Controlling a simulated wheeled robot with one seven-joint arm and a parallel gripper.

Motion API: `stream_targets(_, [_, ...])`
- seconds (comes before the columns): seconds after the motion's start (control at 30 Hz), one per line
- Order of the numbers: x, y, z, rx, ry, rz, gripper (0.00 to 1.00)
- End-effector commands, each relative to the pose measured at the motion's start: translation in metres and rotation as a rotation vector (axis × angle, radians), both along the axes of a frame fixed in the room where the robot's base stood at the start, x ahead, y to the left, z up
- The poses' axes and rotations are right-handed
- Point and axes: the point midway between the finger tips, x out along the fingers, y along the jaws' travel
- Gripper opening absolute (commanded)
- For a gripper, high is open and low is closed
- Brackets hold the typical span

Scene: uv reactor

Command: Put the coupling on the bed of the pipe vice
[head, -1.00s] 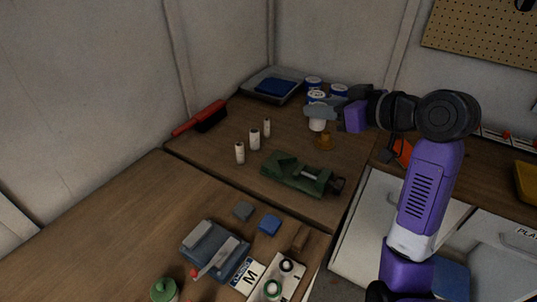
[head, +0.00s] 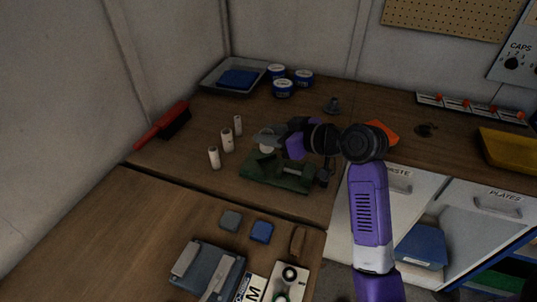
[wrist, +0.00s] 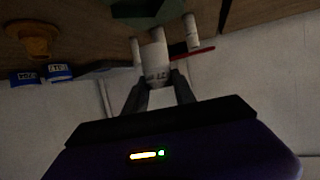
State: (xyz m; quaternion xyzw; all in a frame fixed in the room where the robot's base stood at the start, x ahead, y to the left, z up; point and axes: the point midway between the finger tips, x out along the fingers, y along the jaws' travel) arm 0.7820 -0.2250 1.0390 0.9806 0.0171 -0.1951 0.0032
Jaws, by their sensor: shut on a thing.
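The coupling is a short white cylinder (head: 266,149), shut between the fingers of my gripper (head: 268,137). In the wrist view the coupling (wrist: 154,58) sits between the two dark fingertips (wrist: 157,80), with dark lettering on its side. The green pipe vice (head: 278,174) stands on the far bench near its front edge. In the head view the coupling overlaps the vice's back-left part; I cannot tell whether it touches the bed. In the wrist view only a green part of the vice (wrist: 140,10) shows, at the top edge.
Several white cylinders (head: 227,141) stand left of the vice. A red brush (head: 160,127) lies further left. A grey tray with a blue cloth (head: 238,78) and blue-white tubs (head: 283,89) are behind. A brass-coloured piece (wrist: 34,38) shows in the wrist view.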

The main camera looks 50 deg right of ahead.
Motion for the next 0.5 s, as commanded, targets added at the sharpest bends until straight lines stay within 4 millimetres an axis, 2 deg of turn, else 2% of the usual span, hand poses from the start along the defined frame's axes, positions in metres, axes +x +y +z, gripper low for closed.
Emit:
stream_targets(0.03, [0.000,0.000,-0.011,0.003,0.003,0.000,0.00])
stream_targets(0.1, [-0.001,0.000,-0.020,0.002,0.002,-0.001,0.00])
stream_targets(0.37, [0.000,0.000,-0.036,0.001,0.001,-0.001,0.00])
stream_targets(0.5, [0.000,0.000,-0.056,0.003,0.002,0.000,0.00])
